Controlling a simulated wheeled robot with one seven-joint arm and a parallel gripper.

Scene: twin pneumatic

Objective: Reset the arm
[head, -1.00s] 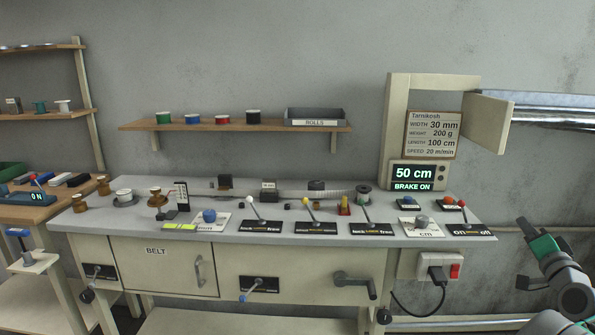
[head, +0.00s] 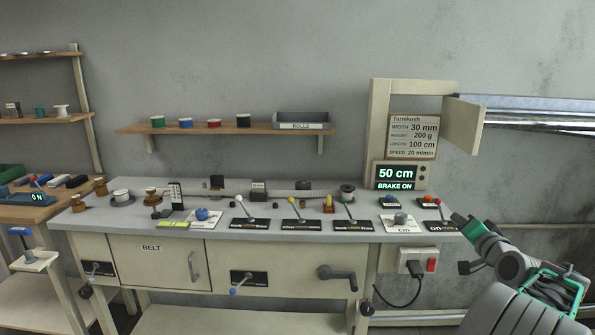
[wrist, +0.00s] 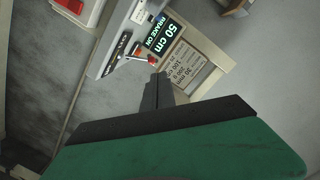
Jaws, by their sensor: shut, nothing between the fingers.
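My gripper (head: 460,221) is at the right end of the bench in the head view, its tip near the on/off lever panel (head: 443,226). My arm reaches up from the lower right corner. In the wrist view my gripper (wrist: 156,78) shows as dark fingers closed together, with nothing between them. Beyond the fingers, the red-knobbed lever (wrist: 125,60) and the display (wrist: 161,36) reading "50 cm" and "BRAKE ON" are visible. I cannot tell whether the gripper touches the panel.
The workbench (head: 290,228) carries several levers, knobs and spools. The display post (head: 378,130) and a metal tube (head: 540,112) stand at the right. A shelf (head: 270,130) holds rolls. A power socket (head: 411,262) with a red switch sits below the bench's right end.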

